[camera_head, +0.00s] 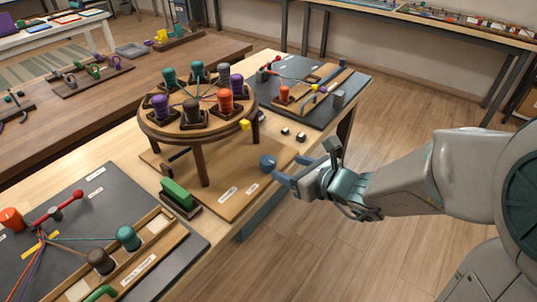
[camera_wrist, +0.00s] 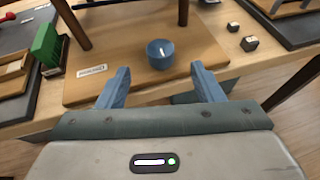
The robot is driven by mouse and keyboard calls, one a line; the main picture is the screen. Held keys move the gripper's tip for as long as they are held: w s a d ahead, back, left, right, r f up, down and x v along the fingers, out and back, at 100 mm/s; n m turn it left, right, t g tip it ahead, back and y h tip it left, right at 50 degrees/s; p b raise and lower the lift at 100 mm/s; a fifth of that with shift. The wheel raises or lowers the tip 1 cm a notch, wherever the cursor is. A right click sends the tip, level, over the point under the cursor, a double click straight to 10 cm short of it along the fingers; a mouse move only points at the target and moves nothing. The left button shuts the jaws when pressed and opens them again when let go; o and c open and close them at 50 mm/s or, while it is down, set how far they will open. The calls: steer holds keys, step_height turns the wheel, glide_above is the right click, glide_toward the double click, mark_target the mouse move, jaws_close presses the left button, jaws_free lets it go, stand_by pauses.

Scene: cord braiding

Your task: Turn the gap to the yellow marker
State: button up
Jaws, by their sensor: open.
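The round wooden braiding disc (camera_head: 147,124) stands on legs and carries a ring of coloured bobbins with cords meeting at its middle. I cannot clearly tell where the gap in the ring lies. The yellow marker (camera_head: 245,125) is at the disc's front right edge. A blue round knob (camera_head: 267,162) with a pale line on top sits on the wooden base below; it also shows in the wrist view (camera_wrist: 160,53). My gripper (camera_head: 284,172) is open and empty, its two blue fingers pointing at the knob. In the wrist view the knob is just beyond the fingertips (camera_wrist: 160,73), apart from them.
A green block (camera_head: 178,193) stands on the left of the base. Small dark cubes (camera_head: 293,134) lie right of the disc. Dark boards with bobbins lie at front left (camera_head: 70,215) and back right (camera_head: 345,88). The floor right of the table is clear.

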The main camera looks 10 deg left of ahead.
mark_target(270, 161)
steer(key=x, duration=0.9)
steer(key=shift+w+a+f+b, duration=0.2)
steer(key=shift+a+f+b, duration=0.1)
steer(key=shift+b, duration=0.1)
steer(key=shift+d, duration=0.1)
steer(key=shift+c, duration=0.3)
steer(key=c, duration=0.9)
